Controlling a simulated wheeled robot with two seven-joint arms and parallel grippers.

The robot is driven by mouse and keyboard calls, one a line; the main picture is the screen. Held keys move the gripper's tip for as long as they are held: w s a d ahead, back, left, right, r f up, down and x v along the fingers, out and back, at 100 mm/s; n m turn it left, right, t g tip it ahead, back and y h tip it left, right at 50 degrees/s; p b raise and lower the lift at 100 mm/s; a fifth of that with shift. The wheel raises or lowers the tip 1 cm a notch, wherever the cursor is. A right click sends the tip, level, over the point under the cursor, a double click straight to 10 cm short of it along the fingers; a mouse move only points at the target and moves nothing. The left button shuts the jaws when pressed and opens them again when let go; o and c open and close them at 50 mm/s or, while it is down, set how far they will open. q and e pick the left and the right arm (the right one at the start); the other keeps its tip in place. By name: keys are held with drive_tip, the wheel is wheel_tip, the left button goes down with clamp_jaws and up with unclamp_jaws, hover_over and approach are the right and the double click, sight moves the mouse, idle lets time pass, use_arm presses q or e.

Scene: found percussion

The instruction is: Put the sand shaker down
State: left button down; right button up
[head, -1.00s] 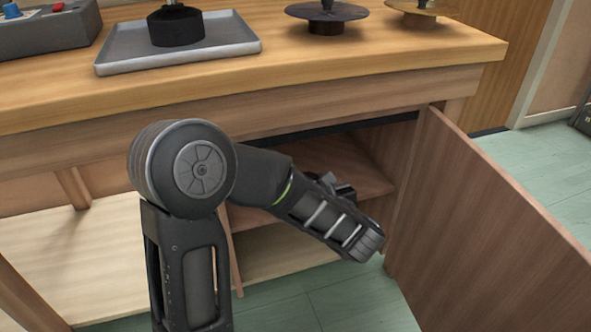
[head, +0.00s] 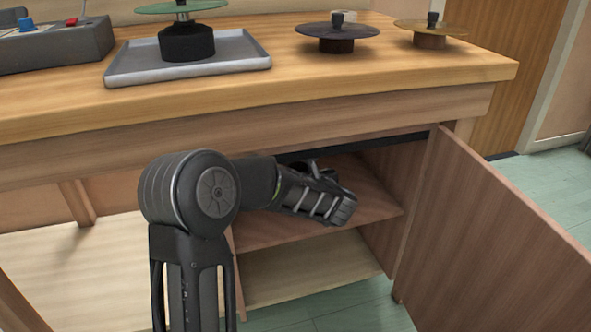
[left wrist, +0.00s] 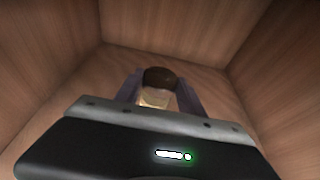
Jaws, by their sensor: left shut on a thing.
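The sand shaker (left wrist: 160,76) shows in the left wrist view as a small jar with a dark brown lid and a pale, sandy body. My left gripper (left wrist: 158,92) is shut on it, one finger on each side. Both are inside the wooden cabinet, above or on its upper shelf (head: 370,203); I cannot tell whether the shaker touches the wood. In the head view my left arm reaches into the open cabinet and its wrist hides the fingers and the shaker. My right gripper is in neither view.
The cabinet door (head: 500,220) stands open at the right. The worktop (head: 300,85) above carries a grey tray (head: 235,62) with a disc on a stand, two more discs on stands, and a control box (head: 60,48). The lower compartment (head: 310,275) looks empty.

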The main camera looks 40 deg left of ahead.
use_arm(q)
drive_tip(key=w+a, duration=0.1)
drive_tip(key=w+a+b, duration=0.1)
drive_tip(key=a, duration=0.1)
drive_tip(key=shift+w+a, duration=0.15)
drive_tip(key=shift+a, duration=0.1)
drive_tip(key=shift+d+f+b, duration=0.1)
drive_tip(key=shift+f+b, duration=0.4)
drive_tip(key=shift+f, duration=0.3)
drive_tip(key=shift+r, duration=0.1)
drive_tip(key=c, duration=0.7)
unclamp_jaws()
